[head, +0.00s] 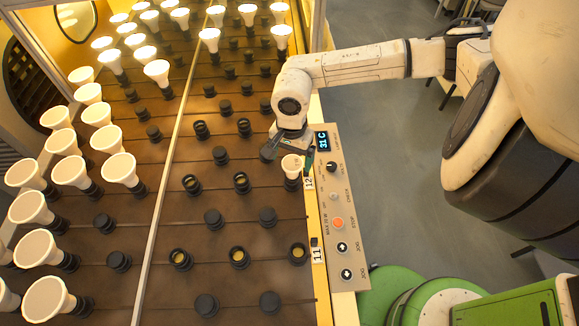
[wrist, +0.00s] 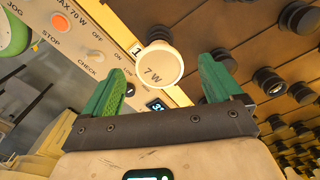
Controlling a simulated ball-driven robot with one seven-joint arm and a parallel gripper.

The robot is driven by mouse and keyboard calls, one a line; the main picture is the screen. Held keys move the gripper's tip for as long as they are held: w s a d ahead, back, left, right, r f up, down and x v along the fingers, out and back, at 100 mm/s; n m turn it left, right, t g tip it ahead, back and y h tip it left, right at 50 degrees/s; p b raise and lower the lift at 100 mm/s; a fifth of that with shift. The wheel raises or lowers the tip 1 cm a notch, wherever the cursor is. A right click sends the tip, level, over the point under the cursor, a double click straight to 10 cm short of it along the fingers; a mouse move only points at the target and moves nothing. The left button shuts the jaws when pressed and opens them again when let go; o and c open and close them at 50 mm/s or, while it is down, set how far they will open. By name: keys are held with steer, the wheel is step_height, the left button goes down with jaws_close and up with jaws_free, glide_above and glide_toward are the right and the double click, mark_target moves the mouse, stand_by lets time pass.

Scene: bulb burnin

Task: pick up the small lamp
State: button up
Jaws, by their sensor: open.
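The small lamp (head: 292,163) has a pale round face and stands in a socket by the right edge of the rack, near the label 12. In the wrist view the small lamp (wrist: 159,65) shows its face marked "7 W". My gripper (head: 283,146) is just behind and above the lamp in the head view. In the wrist view my gripper (wrist: 168,78) is open, with green fingers on either side of the lamp's face. The lamp appears between or just beyond the fingertips; I cannot tell the exact depth.
The rack (head: 235,285) carries rows of dark sockets, some empty. Large white lamps (head: 45,298) fill the left side, and lit lamps stand at the back. A control panel (head: 340,215) with buttons and a display runs along the right edge. Grey floor lies beyond.

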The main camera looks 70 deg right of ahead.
mark_target(293, 163)
steer(key=shift+s+d+f+p, duration=0.15)
steer(key=shift+f+p, duration=0.2)
steer(key=shift+f, duration=1.2)
steer(key=shift+d+f+p, duration=0.1)
steer(key=shift+f+p, duration=0.2)
steer(key=shift+f, duration=1.2)
steer(key=c, duration=1.1)
steer(key=shift+r, duration=0.1)
